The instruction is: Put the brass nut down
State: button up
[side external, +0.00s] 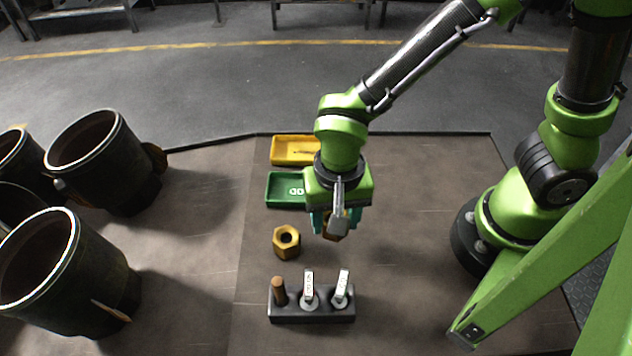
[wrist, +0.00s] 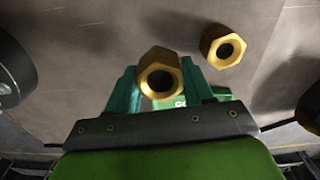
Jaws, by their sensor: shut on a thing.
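My gripper (side external: 336,221) has teal fingers and points down over the table, right of the green tray. It is shut on a brass nut (wrist: 148,88), a hexagonal ring held between the fingertips (wrist: 160,80). In the side view the held nut (side external: 328,236) is mostly hidden by the gripper. It appears to be above the table, but its exact height is hard to tell. A second brass nut (side external: 286,242) stands on the table to the left of my gripper; it also shows in the wrist view (wrist: 223,47).
A green tray (side external: 285,203) and a yellow tray (side external: 295,163) lie behind. A dark rack (side external: 312,316) with a brown peg and two metal tagged pieces stands in front. Large dark cylinders (side external: 75,270) stand at left. The table between my gripper and base is clear.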

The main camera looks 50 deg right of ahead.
notch_tip(320, 180, up, 5)
jog(key=shift+f, duration=0.2)
jog(key=shift+r+n, duration=0.45)
jog(key=shift+n, duration=0.25)
jog(key=shift+r+n, duration=0.3)
jog(key=shift+n, duration=0.5)
jog(key=w+d+r+n, duration=0.2)
jog(key=w+d+r, duration=0.2)
jog(key=w+d, duration=0.45)
jog(key=w+d+r+n, duration=0.3)
jog(key=w+d, duration=0.3)
jog(key=d, duration=0.6)
jog(key=s+a+f+n, duration=0.5)
jog(key=a+f+n, duration=0.5)
jog(key=a+n, duration=0.35)
jog(key=shift+m, duration=0.45)
notch_tip(320, 180, down, 7)
jog(key=shift+s+r, duration=0.1)
